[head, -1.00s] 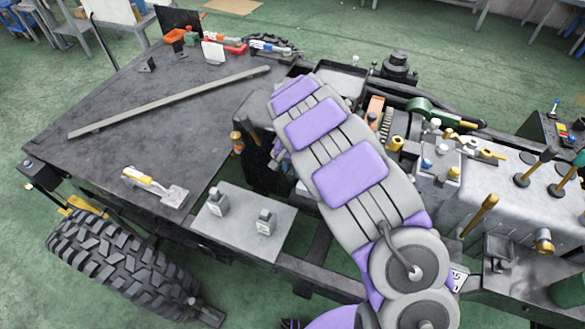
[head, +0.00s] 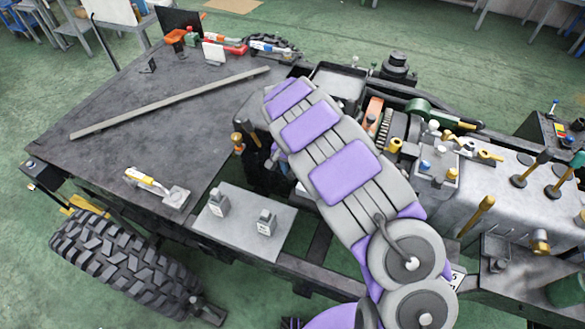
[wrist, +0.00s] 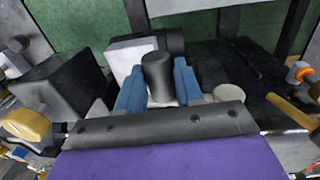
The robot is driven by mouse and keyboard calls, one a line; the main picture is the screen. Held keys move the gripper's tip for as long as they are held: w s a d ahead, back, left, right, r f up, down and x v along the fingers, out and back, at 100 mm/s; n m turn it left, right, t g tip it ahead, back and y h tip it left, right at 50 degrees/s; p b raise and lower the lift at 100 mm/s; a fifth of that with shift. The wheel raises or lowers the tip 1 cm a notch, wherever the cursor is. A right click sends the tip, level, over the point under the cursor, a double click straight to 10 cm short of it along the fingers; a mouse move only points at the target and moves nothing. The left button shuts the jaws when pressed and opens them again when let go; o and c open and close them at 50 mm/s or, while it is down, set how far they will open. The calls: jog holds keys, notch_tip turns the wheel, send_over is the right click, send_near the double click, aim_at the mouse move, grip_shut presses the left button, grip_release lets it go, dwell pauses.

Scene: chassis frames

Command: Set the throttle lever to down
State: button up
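No label marks the throttle lever, and I cannot tell which lever it is. Yellow-handled levers show in the head view: one on the front side of the grey block (head: 478,216), two on its top (head: 534,166), and a green one with a yellow end (head: 440,116) behind. My gripper (wrist: 159,85) shows in the wrist view with its two blue fingers apart. A dark grey cylinder (wrist: 158,74) appears between them; whether they touch it is unclear. In the head view my arm hides the gripper.
A dark tabletop with a long bar (head: 170,103) lies at left. A small grey plate (head: 243,222) is left of my arm. In the wrist view, a dark box (wrist: 60,95) is left of the fingers and a tan handle (wrist: 290,112) is at right.

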jog(key=o, duration=0.4)
jog(key=shift+c, duration=0.2)
notch_tip(320, 180, up, 17)
jog(key=a+p, duration=0.1)
jog(key=p, duration=0.2)
jog(key=shift+w+a, duration=0.3)
jog(key=shift+a, duration=0.05)
jog(key=shift+r, duration=0.1)
